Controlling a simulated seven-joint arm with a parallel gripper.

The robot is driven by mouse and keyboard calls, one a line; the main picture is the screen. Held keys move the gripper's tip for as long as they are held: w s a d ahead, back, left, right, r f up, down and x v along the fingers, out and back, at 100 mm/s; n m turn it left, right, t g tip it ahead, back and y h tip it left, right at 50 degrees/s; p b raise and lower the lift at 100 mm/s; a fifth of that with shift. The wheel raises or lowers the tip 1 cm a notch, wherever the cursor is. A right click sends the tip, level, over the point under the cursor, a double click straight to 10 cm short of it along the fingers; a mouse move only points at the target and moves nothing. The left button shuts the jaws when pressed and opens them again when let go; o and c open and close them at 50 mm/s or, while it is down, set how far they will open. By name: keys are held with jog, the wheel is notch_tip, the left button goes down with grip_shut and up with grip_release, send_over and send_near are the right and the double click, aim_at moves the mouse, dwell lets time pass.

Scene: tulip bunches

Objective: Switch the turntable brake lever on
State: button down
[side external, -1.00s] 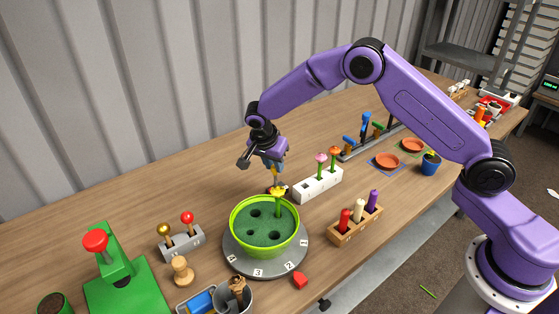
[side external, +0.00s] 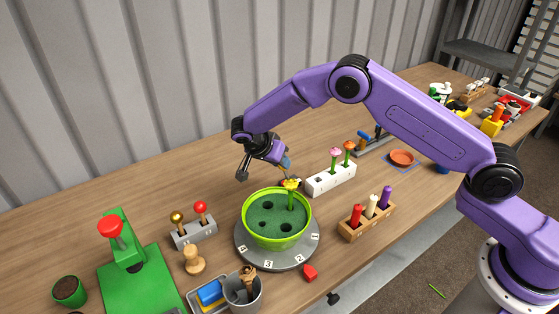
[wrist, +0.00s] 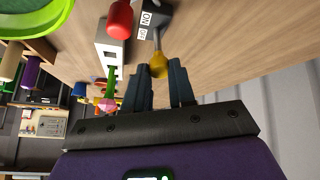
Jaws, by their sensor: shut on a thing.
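The brake lever (wrist: 156,42) shows in the wrist view as a thin rod with a yellow knob (wrist: 158,66), rising from a dark base (wrist: 163,14). Beside the rod is a white label (wrist: 146,24) reading ON and OFF. I cannot tell which mark the lever is at. In the side view my gripper (side external: 288,169) is low behind the green pot (side external: 251,239) on the grey turntable (side external: 290,262).
A white rack (side external: 322,184) with pink and orange tulips stands close on the right. In the wrist view a red knob-like thing (wrist: 120,19) is near the lever. A grey block (side external: 194,234) with gold and red knobs stands left. The table behind my gripper is clear.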

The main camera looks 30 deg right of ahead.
jog(key=c, duration=0.9)
grip_release()
jog(key=shift+c, duration=0.2)
jog(key=v, duration=1.7)
jog(key=shift+s+a, duration=0.2)
jog(key=shift+r, duration=0.15)
jog(key=s+d+r+n+y, duration=0.2)
jog(key=s+d+n, duration=0.1)
jog(key=s+n, duration=0.5)
jog(key=s+d+r+n+y, duration=0.25)
jog(key=s+n, duration=0.25)
jog(key=s, duration=0.4)
jog(key=s+d+f+n+y, duration=0.1)
jog(key=s+d+n, duration=0.5)
jog(key=s, duration=0.4)
jog(key=s+d+f+n+g+y, duration=0.1)
jog(key=s+d+n+y, duration=0.1)
jog(key=s+d+n, duration=0.4)
jog(key=s+d, duration=0.1)
jog(key=s, duration=0.4)
jog(key=shift+d+f, duration=0.2)
jog(key=shift+f, duration=0.15)
